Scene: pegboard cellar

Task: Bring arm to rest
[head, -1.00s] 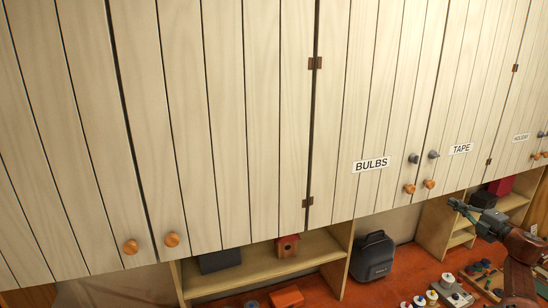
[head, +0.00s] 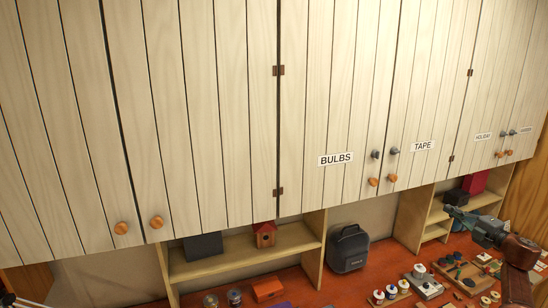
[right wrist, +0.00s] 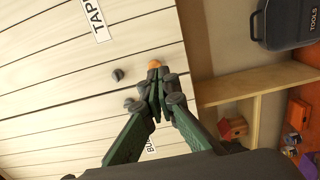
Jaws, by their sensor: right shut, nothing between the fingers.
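My right gripper (head: 450,213) shows at the right of the head view, in front of the open shelf below the wall cabinets. Its green and grey fingers are together, with nothing between them. In the right wrist view the closed fingertips (right wrist: 157,78) appear in front of the pale cabinet doors, close in the picture to an orange knob (right wrist: 154,64). I cannot tell the gap to that knob. A small dark part at the lower left corner of the head view may belong to my left gripper; its fingers cannot be made out.
Pale cabinet doors labelled BULBS (head: 335,159) and TAPE (head: 422,146) are closed. Below, the orange bench holds a dark case (head: 348,249), a red birdhouse (head: 264,234) on a shelf, and several jars and small parts near my right arm.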

